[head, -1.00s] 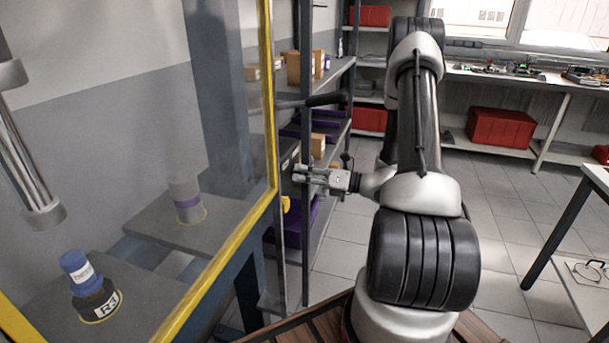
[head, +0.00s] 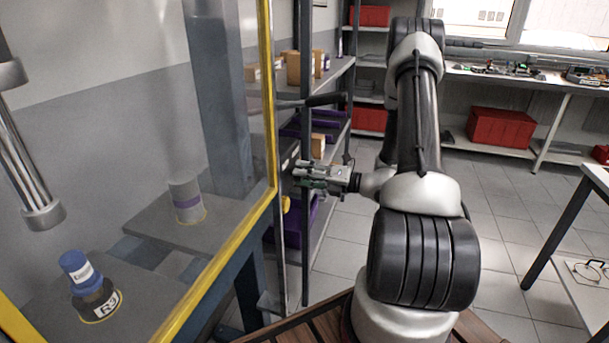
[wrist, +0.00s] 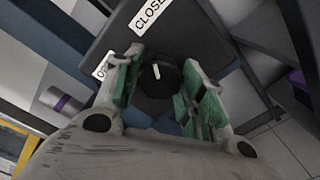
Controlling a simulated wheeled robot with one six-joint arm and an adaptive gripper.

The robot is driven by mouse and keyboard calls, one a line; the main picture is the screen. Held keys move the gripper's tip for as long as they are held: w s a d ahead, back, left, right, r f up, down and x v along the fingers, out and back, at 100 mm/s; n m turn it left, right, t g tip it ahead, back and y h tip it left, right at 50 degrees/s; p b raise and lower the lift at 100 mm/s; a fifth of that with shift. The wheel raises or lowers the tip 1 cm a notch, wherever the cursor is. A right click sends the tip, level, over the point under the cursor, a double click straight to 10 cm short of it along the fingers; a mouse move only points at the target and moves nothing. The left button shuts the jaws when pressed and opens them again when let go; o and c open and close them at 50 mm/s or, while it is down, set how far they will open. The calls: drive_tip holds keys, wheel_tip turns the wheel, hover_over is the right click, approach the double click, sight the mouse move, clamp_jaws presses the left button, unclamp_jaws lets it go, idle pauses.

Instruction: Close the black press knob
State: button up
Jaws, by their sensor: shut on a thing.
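The black press knob (wrist: 158,82) shows in the wrist view on a dark panel (wrist: 195,45), with a white mark that points up in the picture, roughly toward the "CLOSE" label (wrist: 150,14). A second label, partly hidden and starting with "O" (wrist: 102,66), is at the left. My gripper (wrist: 160,72) has a green-padded finger on each side of the knob and is shut on it. In the head view my gripper (head: 302,174) is at the panel's edge, and the knob is hidden there.
The press's yellow-framed clear guard (head: 272,120) stands left of my gripper. Behind it are a blue-capped part (head: 76,266) and a grey cylinder with a purple band (head: 187,200). A black lever (head: 325,99) sticks out above my gripper. Shelves stand behind; floor is free at right.

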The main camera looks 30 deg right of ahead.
idle(0.3)
drive_tip(key=o, duration=1)
drive_tip(key=v, duration=1.2)
